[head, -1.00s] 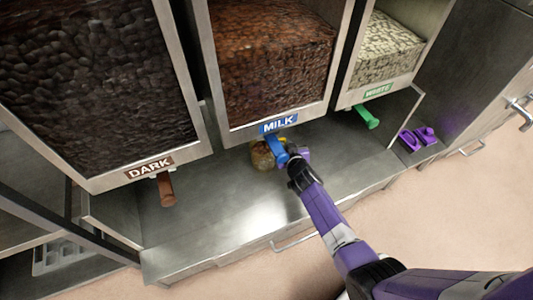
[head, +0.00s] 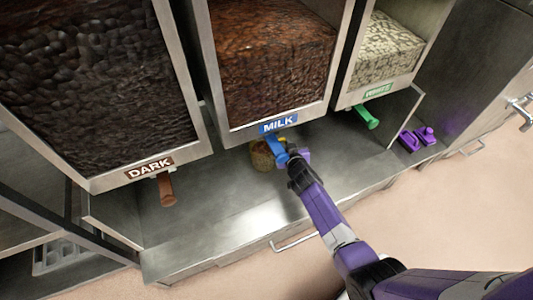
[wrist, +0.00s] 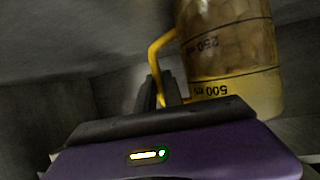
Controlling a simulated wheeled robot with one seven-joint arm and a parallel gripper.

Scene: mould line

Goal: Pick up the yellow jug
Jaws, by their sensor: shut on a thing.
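The yellow jug (wrist: 235,85) is a clear yellowish measuring jug with dark volume marks, and it fills the upper right of the wrist view. In the head view the jug (head: 262,156) stands below the blue MILK spout (head: 275,150), partly hidden by it. Brown contents show inside. My gripper (wrist: 165,92) is shut on the jug's yellow handle at the left side of the jug. In the head view my gripper (head: 295,158) is beside the jug, on its right. Whether the jug's base touches the steel shelf is hard to tell.
Hoppers marked DARK, MILK and WHITE hang above the steel shelf (head: 215,215). A brown spout (head: 166,190) is at the left, a green spout (head: 367,118) at the right. Purple objects (head: 418,139) lie farther right. The shelf left of the jug is clear.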

